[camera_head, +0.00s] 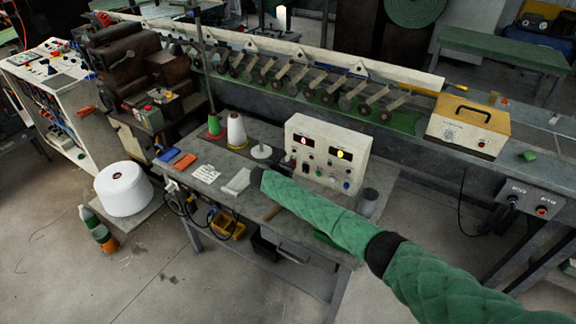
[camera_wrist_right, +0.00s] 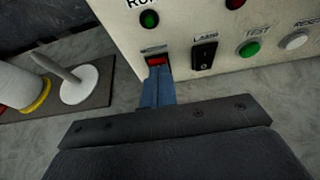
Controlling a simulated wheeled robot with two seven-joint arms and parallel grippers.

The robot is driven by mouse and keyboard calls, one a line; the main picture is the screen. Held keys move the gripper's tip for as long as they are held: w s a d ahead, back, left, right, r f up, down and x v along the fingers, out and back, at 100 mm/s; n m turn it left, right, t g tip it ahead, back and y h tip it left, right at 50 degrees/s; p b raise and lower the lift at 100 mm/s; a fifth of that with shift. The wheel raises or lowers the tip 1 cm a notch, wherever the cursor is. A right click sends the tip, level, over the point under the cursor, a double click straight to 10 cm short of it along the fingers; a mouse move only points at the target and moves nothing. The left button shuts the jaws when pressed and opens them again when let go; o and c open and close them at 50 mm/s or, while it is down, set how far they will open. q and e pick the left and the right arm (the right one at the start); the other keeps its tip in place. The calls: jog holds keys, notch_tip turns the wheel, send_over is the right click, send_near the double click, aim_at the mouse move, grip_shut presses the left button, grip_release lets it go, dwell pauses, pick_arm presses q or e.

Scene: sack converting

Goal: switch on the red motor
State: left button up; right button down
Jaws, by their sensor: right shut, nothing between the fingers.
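A small red rocker switch (camera_wrist_right: 156,60) sits low on the cream control panel (camera_wrist_right: 120,45), just under a green lamp (camera_wrist_right: 149,19). My right gripper (camera_wrist_right: 159,88) is shut, with nothing held. Its blue fingertips are right at the lower edge of the red switch; I cannot tell if they touch it. In the head view the cream control panel (camera_head: 358,143) stands on the workbench, with lit red and yellow displays. My right arm in a green quilted sleeve reaches to the panel's lower left. The switch is too small to make out there. My left gripper is not in view.
A black rocker switch (camera_wrist_right: 204,55) and a green button (camera_wrist_right: 250,48) sit right of the red switch. A white spindle (camera_wrist_right: 78,85) stands left of the panel.

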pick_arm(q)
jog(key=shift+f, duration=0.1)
pick_arm(e)
jog(key=shift+w, duration=0.1)
jog(key=shift+w+f+b, duration=0.2)
jog(key=shift+w+b, duration=0.05)
jog(key=shift+b, duration=0.15)
jog(key=shift+s+r, duration=0.25)
jog(key=shift+r, duration=0.05)
jog(key=shift+s+r, duration=0.1)
jog(key=shift+r, duration=0.05)
jog(key=shift+w+p, duration=0.2)
jog(key=shift+p, duration=0.25)
jog(key=shift+s+r+p, duration=0.15)
jog(key=shift+r+p, duration=0.4)
jog(key=shift+r, duration=0.15)
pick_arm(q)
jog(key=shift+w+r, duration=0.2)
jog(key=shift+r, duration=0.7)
pick_arm(e)
jog(key=shift+f, duration=0.1)
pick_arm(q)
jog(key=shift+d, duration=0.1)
